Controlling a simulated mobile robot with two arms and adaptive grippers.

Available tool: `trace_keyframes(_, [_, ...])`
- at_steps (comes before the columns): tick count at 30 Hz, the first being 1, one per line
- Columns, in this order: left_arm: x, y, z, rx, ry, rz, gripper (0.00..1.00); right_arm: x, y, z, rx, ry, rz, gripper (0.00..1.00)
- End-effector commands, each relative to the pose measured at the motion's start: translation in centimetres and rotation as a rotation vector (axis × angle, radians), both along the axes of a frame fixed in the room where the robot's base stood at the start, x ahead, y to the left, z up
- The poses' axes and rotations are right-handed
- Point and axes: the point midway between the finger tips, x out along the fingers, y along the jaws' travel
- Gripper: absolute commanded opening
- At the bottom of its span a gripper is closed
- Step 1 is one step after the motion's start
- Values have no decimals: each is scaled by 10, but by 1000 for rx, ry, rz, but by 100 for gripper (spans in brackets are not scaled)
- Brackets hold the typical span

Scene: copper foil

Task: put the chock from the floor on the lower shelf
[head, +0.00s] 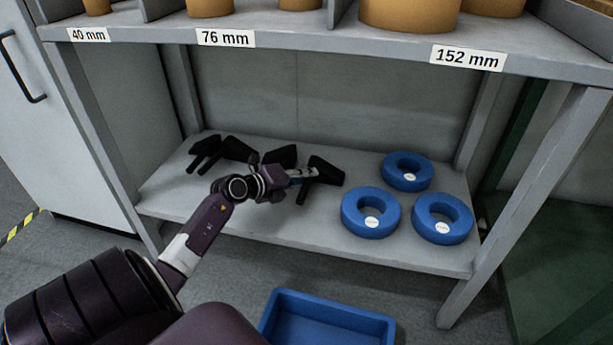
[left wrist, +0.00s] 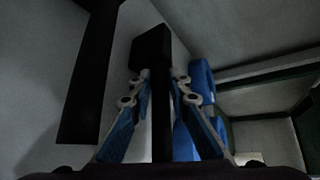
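My left gripper (head: 304,173) reaches over the lower shelf (head: 270,230) from the left. A black chock (head: 328,172) is at its fingertips, and the wrist view shows the chock's block (left wrist: 151,48) and its narrow stem between the two fingers (left wrist: 161,80). The fingers look closed on the stem. The chock is over or on the shelf, and I cannot tell whether it touches the board. Other black chocks stand to its left, one (head: 280,155) just beside the gripper and others (head: 235,149) further left. My right gripper is not in view.
Several blue rings, one of them nearest the chock (head: 348,215), lie on the right of the lower shelf. The upper shelf edge (head: 330,50) carries size labels and tan rolls. An empty blue tray (head: 325,325) is on the floor. A white cabinet (head: 60,130) stands left.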

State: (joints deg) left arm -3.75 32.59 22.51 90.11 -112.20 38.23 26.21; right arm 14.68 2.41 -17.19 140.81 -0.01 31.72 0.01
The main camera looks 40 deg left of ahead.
Motion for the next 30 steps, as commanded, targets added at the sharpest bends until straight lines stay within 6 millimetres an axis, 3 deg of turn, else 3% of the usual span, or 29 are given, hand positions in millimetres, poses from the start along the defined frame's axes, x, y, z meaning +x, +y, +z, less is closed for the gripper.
trace_keyframes(4, [0,0,0,1,-1,0,33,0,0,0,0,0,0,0])
trace_keyframes(16, [-7,1,7,1,0,1,33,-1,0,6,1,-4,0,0])
trace_keyframes(30, [-85,6,40,1,3,1,33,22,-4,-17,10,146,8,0])
